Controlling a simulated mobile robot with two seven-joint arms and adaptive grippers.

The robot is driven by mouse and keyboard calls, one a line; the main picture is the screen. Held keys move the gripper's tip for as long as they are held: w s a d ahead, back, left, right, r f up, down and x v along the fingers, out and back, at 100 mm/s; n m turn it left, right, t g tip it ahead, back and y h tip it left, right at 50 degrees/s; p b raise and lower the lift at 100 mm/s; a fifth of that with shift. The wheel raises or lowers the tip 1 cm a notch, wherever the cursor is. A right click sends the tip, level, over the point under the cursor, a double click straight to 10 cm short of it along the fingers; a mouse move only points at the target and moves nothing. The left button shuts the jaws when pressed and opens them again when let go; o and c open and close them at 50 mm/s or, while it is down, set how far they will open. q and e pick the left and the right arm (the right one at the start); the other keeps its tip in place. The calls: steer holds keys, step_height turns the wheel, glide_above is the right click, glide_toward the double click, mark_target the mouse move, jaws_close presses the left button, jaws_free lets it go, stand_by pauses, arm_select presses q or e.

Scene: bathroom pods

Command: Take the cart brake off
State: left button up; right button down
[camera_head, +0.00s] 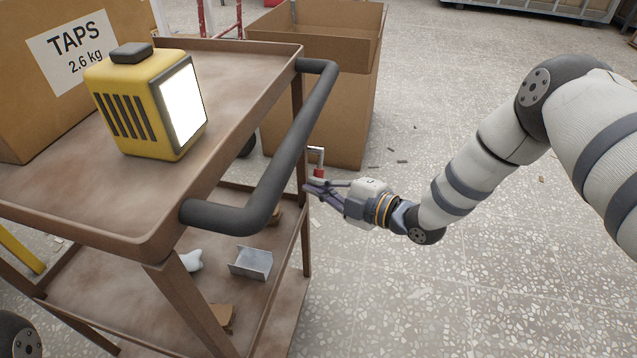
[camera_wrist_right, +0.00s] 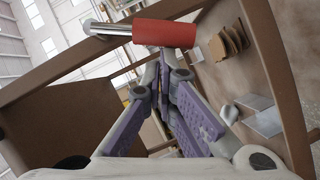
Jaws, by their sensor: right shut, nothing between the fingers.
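The brown cart (camera_head: 150,235) stands at the left with a dark grey push handle (camera_head: 285,150). The brake lever is a metal rod with a red grip (camera_head: 318,174) on the cart's side post. In the right wrist view the red grip (camera_wrist_right: 165,33) lies across the top, just beyond my fingertips, with its metal rod (camera_wrist_right: 105,29) to the left. My right gripper (camera_head: 312,187) is shut and empty, right at the lever; I cannot tell whether it touches the grip. It also shows in the right wrist view (camera_wrist_right: 163,65). My left gripper is not in view.
A yellow work lamp (camera_head: 125,115) and a cardboard box marked TAPS (camera_head: 40,85) stand on the cart's top. The lower shelf holds a metal bracket (camera_head: 250,262) and scraps. An open cardboard box (camera_head: 345,110) stands behind the cart. The floor at right is clear.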

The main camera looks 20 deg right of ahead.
steer(key=shift+w+d+f+n+t+b, duration=0.2)
steer(key=shift+w+f+n+t+b, duration=0.2)
steer(key=shift+n, duration=0.35)
steer(key=shift+w+d+f+n+t+b, duration=0.25)
steer(key=shift+f+n+b, duration=0.25)
steer(key=shift+n, duration=0.2)
steer(key=shift+w+d+f+n+t+b, duration=0.2)
steer(key=shift+w+f+n+t+b, duration=0.25)
steer(key=shift+n, duration=0.3)
steer(key=shift+s+y, duration=0.1)
steer(key=shift+y, duration=0.2)
steer(key=shift+f, duration=0.1)
